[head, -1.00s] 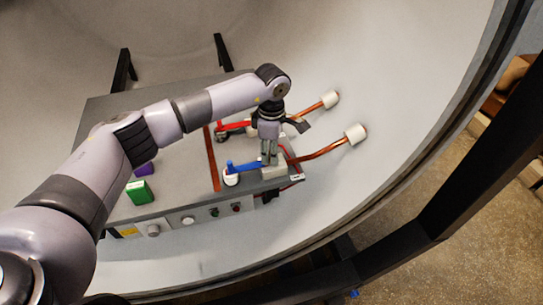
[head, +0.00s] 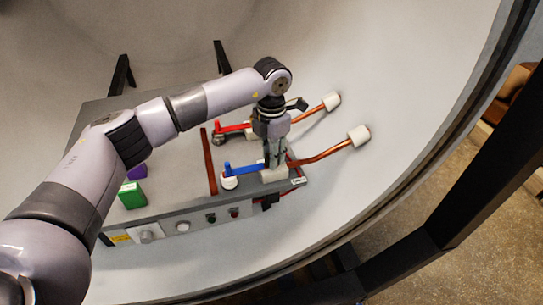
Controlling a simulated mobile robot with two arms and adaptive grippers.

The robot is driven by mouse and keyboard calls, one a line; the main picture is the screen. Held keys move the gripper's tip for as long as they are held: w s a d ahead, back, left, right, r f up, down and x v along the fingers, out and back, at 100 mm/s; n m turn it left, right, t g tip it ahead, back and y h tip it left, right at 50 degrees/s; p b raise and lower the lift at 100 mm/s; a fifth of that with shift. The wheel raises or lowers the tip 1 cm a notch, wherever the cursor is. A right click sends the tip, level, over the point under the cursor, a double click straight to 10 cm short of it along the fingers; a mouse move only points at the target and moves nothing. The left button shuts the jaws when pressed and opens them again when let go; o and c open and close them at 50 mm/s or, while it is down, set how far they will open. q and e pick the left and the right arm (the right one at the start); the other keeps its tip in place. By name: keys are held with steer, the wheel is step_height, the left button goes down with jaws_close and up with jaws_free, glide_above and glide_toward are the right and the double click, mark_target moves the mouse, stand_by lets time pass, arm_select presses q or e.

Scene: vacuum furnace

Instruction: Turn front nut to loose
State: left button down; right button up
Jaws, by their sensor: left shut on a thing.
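My left gripper (head: 273,163) reaches down from above at the front right corner of the grey box. Its fingers are shut at the right end of the blue bar (head: 247,169), above a pale block (head: 273,176). The front nut is hidden between the fingers, so I cannot make out its shape. A copper rod (head: 325,155) runs from this spot to a white insulator (head: 359,135) on the chamber wall. My right gripper is not in view.
A red bar (head: 232,128) and a second copper rod (head: 313,110) lie just behind. The grey box (head: 172,185) carries a green block (head: 132,195) and a purple block (head: 136,172) at left. The curved chamber wall (head: 420,60) closes off the right.

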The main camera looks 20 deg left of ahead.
arm_select(q)
steer(key=n+b, duration=0.1)
steer(key=n, duration=0.2)
steer(key=shift+n, duration=2)
steer(key=shift+r, duration=0.1)
steer(key=c, duration=1.3)
jaws_free()
step_height(320, 180, up, 12)
steer(key=shift+f, duration=0.1)
